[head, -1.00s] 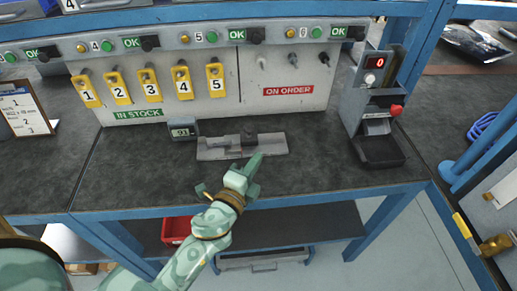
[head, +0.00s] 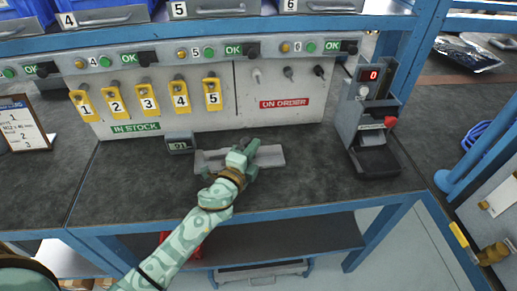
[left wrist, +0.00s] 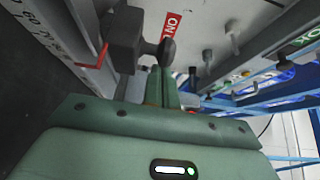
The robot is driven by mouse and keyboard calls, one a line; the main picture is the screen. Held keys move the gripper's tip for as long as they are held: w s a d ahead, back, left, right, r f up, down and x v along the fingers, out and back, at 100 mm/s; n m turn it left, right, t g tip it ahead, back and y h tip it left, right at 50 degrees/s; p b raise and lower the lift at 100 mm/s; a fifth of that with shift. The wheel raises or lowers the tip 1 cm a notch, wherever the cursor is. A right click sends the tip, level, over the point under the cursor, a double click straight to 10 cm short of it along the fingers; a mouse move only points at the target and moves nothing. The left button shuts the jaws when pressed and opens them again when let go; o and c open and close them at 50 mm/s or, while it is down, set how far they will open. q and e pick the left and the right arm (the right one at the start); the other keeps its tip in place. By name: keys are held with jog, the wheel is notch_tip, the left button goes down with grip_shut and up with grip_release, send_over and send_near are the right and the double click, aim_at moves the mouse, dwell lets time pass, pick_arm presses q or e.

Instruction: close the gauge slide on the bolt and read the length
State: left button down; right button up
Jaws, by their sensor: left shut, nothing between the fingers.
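The gauge (head: 212,160) is a grey plate lying on the bench, with a small digital display (head: 180,145) at its left end; its digits are too small to read surely. My left gripper (head: 243,152) is over the middle of the gauge and hides the slide there in the head view. In the left wrist view my shut, empty fingers (left wrist: 163,86) are close to a dark block (left wrist: 125,35) with a rounded knob (left wrist: 167,50) on the gauge. Whether they touch is not clear. I cannot make out the bolt surely. My right gripper is not in view.
A panel with yellow numbered tags (head: 147,98) and a red ON ORDER label (head: 284,103) stands behind the gauge. A device with a red digit display (head: 370,76) and a dark tray (head: 378,161) stands at right. The bench front (head: 330,180) is clear.

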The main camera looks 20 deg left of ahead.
aim_at(242, 145)
pick_arm(q)
jog(key=s+a, duration=0.2)
jog(key=a, duration=0.1)
jog(key=shift+s+a, duration=0.1)
jog(key=shift+a, duration=0.2)
jog(key=shift+d, duration=0.1)
